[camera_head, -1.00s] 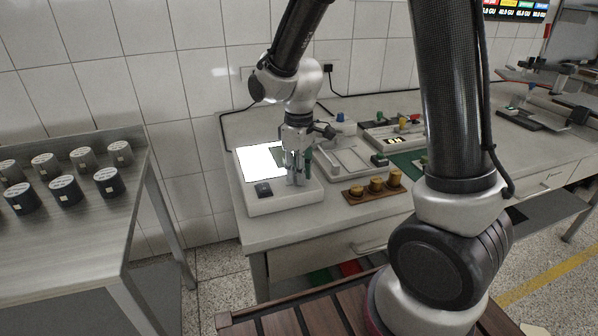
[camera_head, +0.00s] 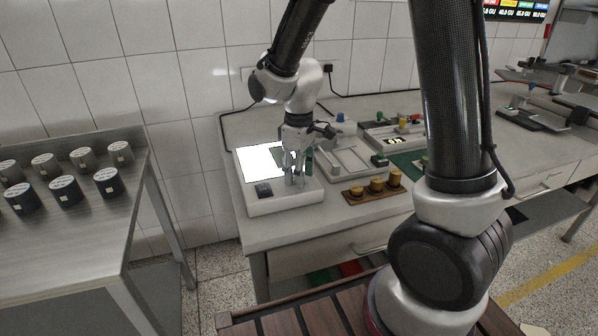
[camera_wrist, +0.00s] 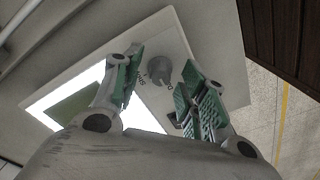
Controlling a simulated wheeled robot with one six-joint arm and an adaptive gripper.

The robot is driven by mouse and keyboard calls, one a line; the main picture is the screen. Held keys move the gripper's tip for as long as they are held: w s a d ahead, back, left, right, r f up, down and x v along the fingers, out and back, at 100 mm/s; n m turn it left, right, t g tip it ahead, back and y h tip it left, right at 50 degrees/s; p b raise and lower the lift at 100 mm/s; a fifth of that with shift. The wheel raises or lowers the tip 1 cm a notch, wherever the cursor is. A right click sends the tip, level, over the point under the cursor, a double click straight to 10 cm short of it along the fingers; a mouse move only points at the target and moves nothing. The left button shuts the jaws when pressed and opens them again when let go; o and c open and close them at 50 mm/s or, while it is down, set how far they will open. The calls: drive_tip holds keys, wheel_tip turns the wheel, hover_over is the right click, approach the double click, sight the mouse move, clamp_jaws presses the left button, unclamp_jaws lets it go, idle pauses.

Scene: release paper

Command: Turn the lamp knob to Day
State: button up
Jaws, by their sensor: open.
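The lamp box (camera_head: 285,205) is a white slab with a brightly lit white panel (camera_head: 258,161) on the left of the table. Its round grey knob (camera_wrist: 159,71) shows in the wrist view, with dark lettering around it; the words are too small to read surely. My gripper (camera_head: 296,179) is over the right part of the box, pointing down. In the wrist view my gripper (camera_wrist: 159,74) is open, its green-padded fingers on either side of the knob. Visible gaps suggest the fingers are not touching it.
A wooden block with brass weights (camera_head: 375,187) stands to the right. A grey tray-like device (camera_head: 352,160) is behind it. Dark cylinders (camera_head: 66,190) stand on a separate table at left.

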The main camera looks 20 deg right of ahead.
wheel_tip(320, 180, up, 12)
idle(0.4)
idle(0.3)
